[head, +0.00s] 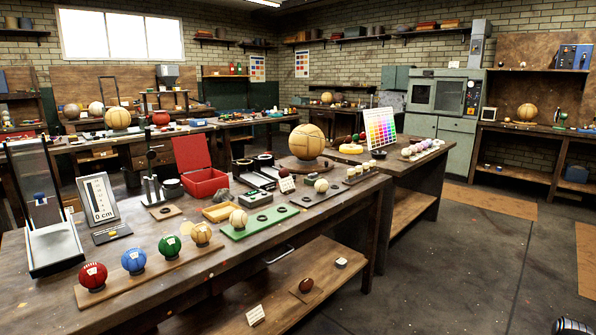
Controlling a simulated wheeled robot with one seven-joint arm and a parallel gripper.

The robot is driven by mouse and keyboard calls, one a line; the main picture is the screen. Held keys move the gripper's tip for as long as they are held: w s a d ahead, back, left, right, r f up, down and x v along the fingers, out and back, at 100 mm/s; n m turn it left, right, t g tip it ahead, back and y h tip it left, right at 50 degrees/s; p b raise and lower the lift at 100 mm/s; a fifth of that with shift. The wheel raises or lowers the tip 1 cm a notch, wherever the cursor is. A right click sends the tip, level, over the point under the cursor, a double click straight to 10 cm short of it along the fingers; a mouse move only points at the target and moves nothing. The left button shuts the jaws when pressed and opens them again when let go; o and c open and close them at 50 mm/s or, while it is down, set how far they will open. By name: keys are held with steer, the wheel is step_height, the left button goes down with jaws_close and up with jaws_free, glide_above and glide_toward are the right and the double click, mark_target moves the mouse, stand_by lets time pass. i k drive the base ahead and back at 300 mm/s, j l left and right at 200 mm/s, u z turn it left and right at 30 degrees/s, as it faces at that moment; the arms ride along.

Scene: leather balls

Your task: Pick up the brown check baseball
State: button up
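Several baseball-sized balls sit on the long wooden workbench (215,285). A tan-brown ball (201,234) with a small label stands at the right end of a wooden board. A cream ball (238,218) sits on a green tray (262,226), and another pale ball (321,185) sits on a dark strip behind it. I see no clear check pattern on any of them, so I cannot tell which is the brown check baseball. My gripper is not recognisable in the head view. A dark ribbed piece is cut off at the bottom right corner.
Red (93,275), blue (134,260) and green (169,246) balls share the tan ball's board. A large basketball (306,142), an open red box (205,181) and a tall metal stand (45,245) crowd the bench. The dark floor (470,270) at right is clear.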

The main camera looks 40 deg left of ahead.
mark_target(283, 173)
steer(key=i, duration=1.75)
steer(key=i+u, duration=0.25)
steer(key=u, duration=0.15)
steer(key=i+l+u, duration=0.1)
steer(key=i+u, duration=0.25)
steer(key=i+l+u, duration=0.1)
steer(key=u, duration=0.3)
